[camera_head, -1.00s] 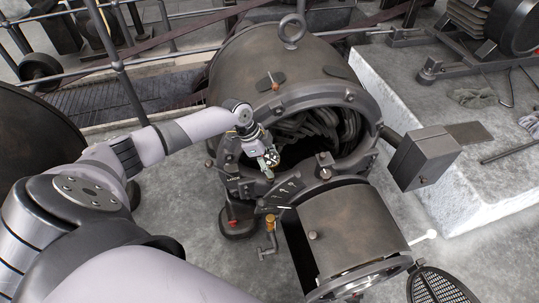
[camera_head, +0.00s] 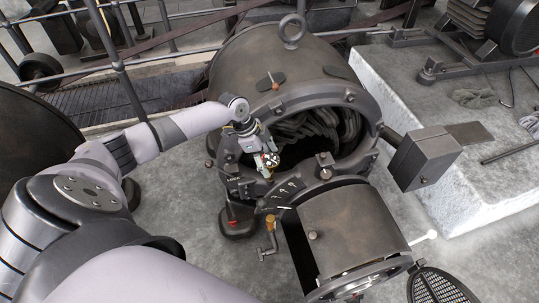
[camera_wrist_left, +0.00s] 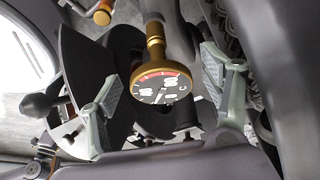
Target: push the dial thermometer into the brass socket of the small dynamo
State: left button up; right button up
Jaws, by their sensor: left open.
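My left gripper (camera_wrist_left: 163,98) is open, with one finger on each side of the dial and a visible gap to both. It also shows in the head view (camera_head: 266,164). My right gripper is not in view.
A grey box (camera_head: 422,158) juts out at the dynamo's right. A cylindrical housing (camera_head: 345,235) lies in front of the opening. A brass-topped tap (camera_head: 270,220) stands below the gripper. A pale stone plinth (camera_head: 440,100) fills the right side.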

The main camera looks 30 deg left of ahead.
pick_arm(q)
jog(key=v, duration=0.5)
jog(key=shift+a+r, duration=0.1)
jog(key=shift+r, duration=0.1)
jog(key=shift+s+f, duration=0.1)
dwell(0.5)
